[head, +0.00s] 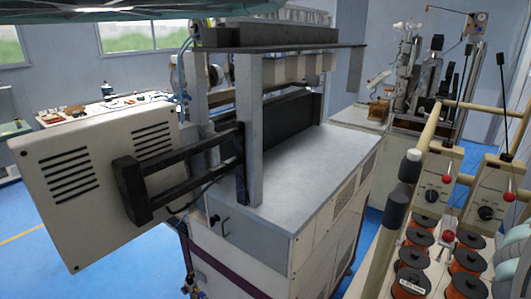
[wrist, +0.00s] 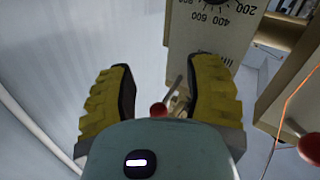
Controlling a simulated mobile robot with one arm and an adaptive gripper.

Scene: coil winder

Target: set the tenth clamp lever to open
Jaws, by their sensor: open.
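In the wrist view, my gripper (wrist: 160,98) is open, its two yellow ribbed fingers spread apart. A clamp lever with a red ball knob (wrist: 158,110) and a thin metal stem shows between the fingers, close to the palm. Neither finger visibly touches it. The lever is below a beige tensioner box (wrist: 215,32) with a numbered black dial (wrist: 210,3). Part of the knob is hidden by the palm. I cannot tell which lever in the row is the tenth.
Another red knob (wrist: 311,149) and an orange wire (wrist: 292,98) are at the right in the wrist view. In the head view, several copper spools (head: 412,282) stand below the tensioners. Beige rails (head: 400,215) run beside them. A large machine cabinet (head: 300,185) fills the middle.

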